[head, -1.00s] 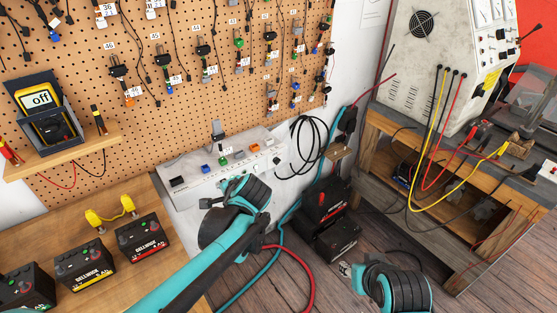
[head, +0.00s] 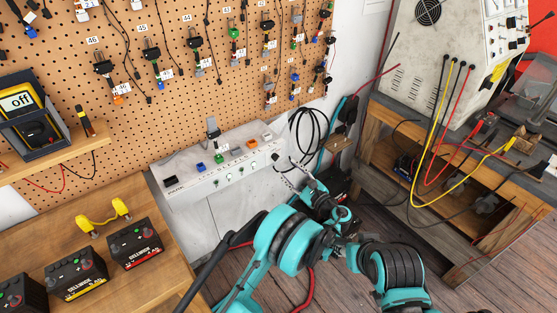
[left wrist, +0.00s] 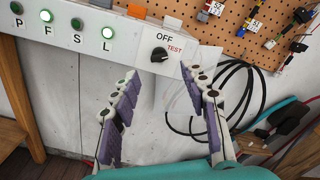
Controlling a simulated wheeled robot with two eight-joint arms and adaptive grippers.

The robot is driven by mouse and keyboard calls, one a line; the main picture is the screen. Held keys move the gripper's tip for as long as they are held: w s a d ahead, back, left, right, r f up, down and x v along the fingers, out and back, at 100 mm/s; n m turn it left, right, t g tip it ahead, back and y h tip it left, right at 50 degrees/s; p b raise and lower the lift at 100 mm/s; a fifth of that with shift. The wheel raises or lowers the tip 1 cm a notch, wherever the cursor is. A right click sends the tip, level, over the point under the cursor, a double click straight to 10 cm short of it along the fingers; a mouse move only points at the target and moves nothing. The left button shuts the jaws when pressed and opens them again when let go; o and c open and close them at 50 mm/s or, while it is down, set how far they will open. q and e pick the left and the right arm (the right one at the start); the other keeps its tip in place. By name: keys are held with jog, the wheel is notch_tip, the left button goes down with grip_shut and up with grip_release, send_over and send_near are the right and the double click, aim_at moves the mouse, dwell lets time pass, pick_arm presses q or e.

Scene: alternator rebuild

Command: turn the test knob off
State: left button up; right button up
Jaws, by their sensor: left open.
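The test knob (left wrist: 159,54) is a small black knob on the sloped front of a white test panel (left wrist: 130,42). "OFF" is printed above it and red "TEST" to its right. A pale mark shows on the knob, but I cannot tell surely which label it points to. My left gripper (left wrist: 160,77) is open and empty, its purple-padded fingers either side of and short of the knob, not touching it. In the head view my left gripper (head: 285,172) is at the panel's right end. My right gripper is not in view.
A black cable coil (left wrist: 235,88) hangs on the right. A pegboard (head: 150,50) stands behind. Batteries (head: 78,273) stand on the wooden bench at left.

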aim_at(277, 159)
pick_arm(q)
jog(key=b+x, duration=0.2)
jog(key=x, duration=0.5)
jog(key=shift+a, duration=0.1)
grip_shut()
